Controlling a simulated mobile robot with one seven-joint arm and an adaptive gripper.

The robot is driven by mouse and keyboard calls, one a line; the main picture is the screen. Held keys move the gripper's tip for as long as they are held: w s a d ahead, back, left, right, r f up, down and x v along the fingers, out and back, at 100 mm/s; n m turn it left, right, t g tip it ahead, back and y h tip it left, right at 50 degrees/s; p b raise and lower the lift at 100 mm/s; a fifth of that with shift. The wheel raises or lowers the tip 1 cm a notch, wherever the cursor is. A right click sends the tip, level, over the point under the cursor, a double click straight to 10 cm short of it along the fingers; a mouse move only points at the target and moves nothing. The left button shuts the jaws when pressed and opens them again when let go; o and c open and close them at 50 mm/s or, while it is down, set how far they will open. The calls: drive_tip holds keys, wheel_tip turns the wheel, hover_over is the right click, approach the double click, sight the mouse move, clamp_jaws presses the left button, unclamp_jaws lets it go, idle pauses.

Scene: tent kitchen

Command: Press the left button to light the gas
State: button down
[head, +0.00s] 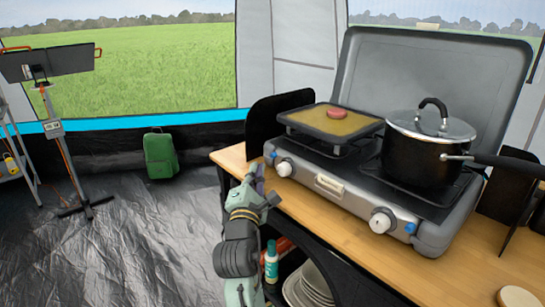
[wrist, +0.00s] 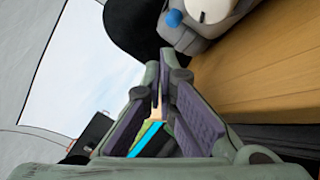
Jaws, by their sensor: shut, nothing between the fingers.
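The grey camping stove (head: 330,185) stands on the wooden counter with its lid up. Its blue left button (head: 272,155) is at the left end of the front panel, beside the white left knob (head: 284,168). In the wrist view the left button (wrist: 174,18) and knob (wrist: 208,10) show at the top. My gripper (head: 256,176) is shut and empty, in front of the counter's left end, a little below the button and apart from it. In the wrist view its fingertips (wrist: 160,62) meet below the button. A second blue button (head: 410,228) sits beside the right knob (head: 382,219).
A black pot (head: 418,158) with a glass lid stands on the right burner, its handle pointing right. A square pan (head: 312,121) sits on the left burner. The wooden counter (head: 460,275) runs along the stove's front. Bottles and plates are below it.

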drive_tip(key=shift+s+a+r, duration=0.15)
drive_tip(key=shift+s+a, duration=0.25)
drive_tip(key=shift+a, duration=0.15)
drive_tip(key=shift+s+a+r, duration=0.15)
drive_tip(key=shift+s+a, duration=0.2)
drive_tip(key=shift+a, duration=0.15)
